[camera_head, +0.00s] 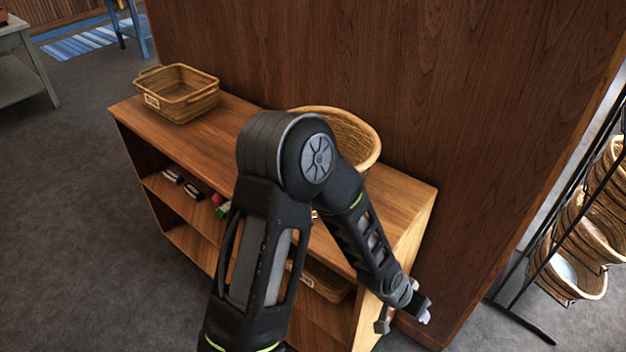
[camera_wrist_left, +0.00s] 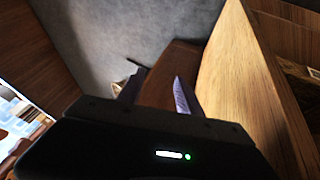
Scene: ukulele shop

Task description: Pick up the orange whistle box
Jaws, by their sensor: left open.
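I cannot make out an orange whistle box in either view. Small items lie on the shelf's upper inner level, including dark-and-white boxes (camera_head: 183,183) and a pinkish-red item (camera_head: 217,199); my arm hides part of that level. My left gripper (camera_head: 404,316) is open, low beside the right end of the shelf unit. A pale lilac piece (camera_head: 425,316) shows at one fingertip, and a purple piece (camera_wrist_left: 182,96) shows in the left wrist view; I cannot tell what it is. My right gripper is not in view.
The wooden shelf unit (camera_head: 215,150) stands against a wood wall (camera_head: 400,80). A wicker basket (camera_head: 182,95) and a round basket (camera_head: 350,135) sit on its top. A rack of baskets (camera_head: 575,270) stands at right. Grey carpet (camera_head: 70,200) is clear at left.

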